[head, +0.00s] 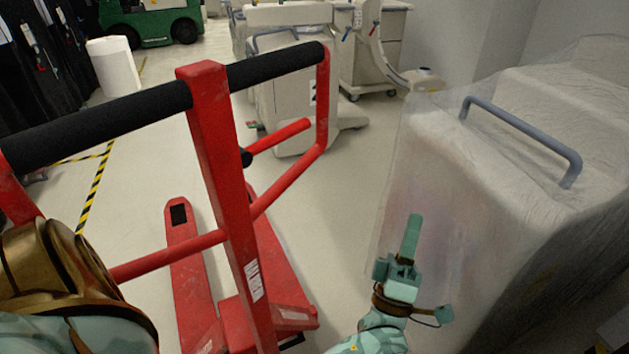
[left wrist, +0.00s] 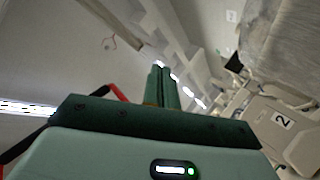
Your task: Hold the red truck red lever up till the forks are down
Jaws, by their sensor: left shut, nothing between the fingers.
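The red pallet truck (head: 228,190) stands at left centre in the head view, its handle with black grips (head: 275,67) close to me. A short red bar (head: 280,136) inside the handle frame, beside a black knob, looks like the red lever. The two red forks (head: 190,265) point away along the floor; their height is hard to tell. My left gripper (head: 413,222) is shut and empty, right of the truck and apart from the lever. Its closed fingers also show in the left wrist view (left wrist: 162,85). My right gripper is not in view.
A plastic-covered cart (head: 480,200) with a grey handle (head: 525,138) stands close at the right, beside my left gripper. Pale carts (head: 285,90) stand behind the truck. A white roll (head: 114,66) and a green vehicle (head: 150,20) are farther left.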

